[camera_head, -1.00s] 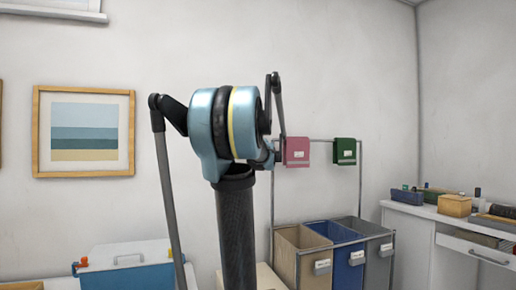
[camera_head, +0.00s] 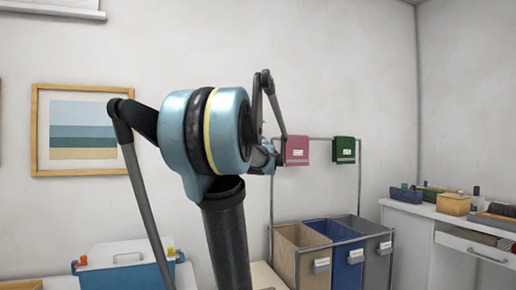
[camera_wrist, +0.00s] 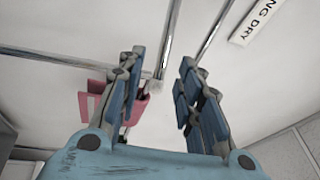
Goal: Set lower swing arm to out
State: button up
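In the wrist view, my gripper (camera_wrist: 162,58) is open, with its two blue-grey fingers spread apart. A metal rod (camera_wrist: 169,35) runs down between the fingertips to a light joint, where another rod (camera_wrist: 60,60) comes in from the left. A further rod (camera_wrist: 214,38) passes by the right finger. I cannot tell which rod is the lower swing arm, or whether a finger touches one. In the head view, a metal rack (camera_head: 318,137) stands behind my arm, which mostly hides the gripper.
A pink cloth-like piece (camera_head: 297,150) and a green one (camera_head: 344,149) hang on the rack above brown, blue and grey bins (camera_head: 342,270). A cluttered counter (camera_head: 420,212) stands right.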

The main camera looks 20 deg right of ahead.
jog(key=shift+v, duration=2.75)
